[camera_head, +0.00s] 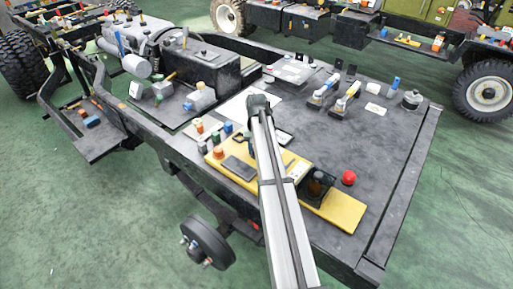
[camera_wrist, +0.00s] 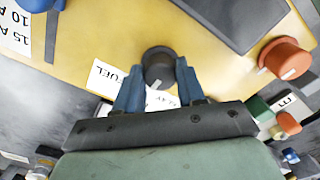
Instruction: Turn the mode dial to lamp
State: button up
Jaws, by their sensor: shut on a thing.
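In the wrist view a dark round dial (camera_wrist: 159,66) stands on the yellow panel (camera_wrist: 110,30). A pale pointer mark shows on its near side, pointing toward the bottom of the picture. My gripper (camera_wrist: 158,72) has its two blue fingers on either side of this dial, shut on it. In the head view the yellow panel (camera_head: 345,208) shows, but my arm covers the gripped dial and fingertips.
An orange dial (camera_wrist: 286,58) with a pale pointer is right of the gripped dial. A dark flat plate (camera_wrist: 225,20) is above it. In the head view a red knob (camera_head: 348,177) and a black box (camera_head: 317,184) are at the panel's right. Levers (camera_head: 345,98) stand farther back.

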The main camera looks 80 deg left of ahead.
dwell(0.4)
jog(key=o, duration=1)
jog(key=shift+o, duration=0.2)
jog(key=shift+r, duration=0.1)
notch_tip(320, 180, up, 14)
dwell(0.4)
